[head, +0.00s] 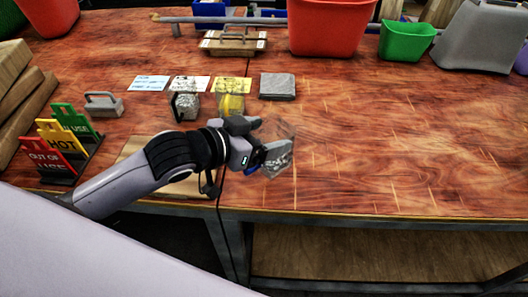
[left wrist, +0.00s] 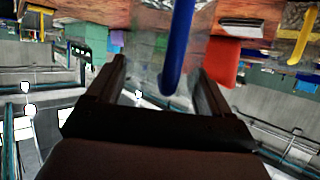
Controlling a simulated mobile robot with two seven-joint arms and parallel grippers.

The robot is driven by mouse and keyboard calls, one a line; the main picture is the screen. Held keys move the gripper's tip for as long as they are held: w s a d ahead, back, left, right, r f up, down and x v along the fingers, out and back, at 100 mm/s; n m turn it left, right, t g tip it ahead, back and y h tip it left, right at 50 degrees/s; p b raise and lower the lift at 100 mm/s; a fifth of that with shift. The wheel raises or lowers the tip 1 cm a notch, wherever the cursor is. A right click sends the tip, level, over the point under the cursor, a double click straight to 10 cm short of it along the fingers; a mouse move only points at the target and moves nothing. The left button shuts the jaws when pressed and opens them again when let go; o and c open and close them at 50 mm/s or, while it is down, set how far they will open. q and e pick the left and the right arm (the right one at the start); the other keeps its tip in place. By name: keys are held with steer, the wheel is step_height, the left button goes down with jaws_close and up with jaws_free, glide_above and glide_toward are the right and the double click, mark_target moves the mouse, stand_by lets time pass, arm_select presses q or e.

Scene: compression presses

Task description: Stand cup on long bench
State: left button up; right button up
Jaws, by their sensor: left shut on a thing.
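My left gripper (head: 268,158) reaches over the front part of the wooden-topped long bench (head: 400,150). It is shut on a clear cup (head: 283,150) with grey matter in it and blue at its lower left. The cup looks tilted and near the bench's front edge; I cannot tell whether it touches the top. In the left wrist view a blue handle (left wrist: 175,60) shows between the two fingers. Two other clear cups stand further back: one with grey contents (head: 187,106) and one with yellow contents (head: 231,105). My right gripper is not in view.
Colour cards and a grey slab (head: 278,86) lie behind the cups. Signs (head: 62,142), including red OUT OF USE and yellow HOT, stand at left. A red bin (head: 330,28) and green bin (head: 407,40) stand at the back. The bench's right half is clear.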

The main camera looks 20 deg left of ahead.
arm_select(q)
steer(key=shift+f+b, duration=0.3)
steer(key=shift+f, duration=1.95)
steer(key=shift+f, duration=0.15)
steer(key=o, duration=1.3)
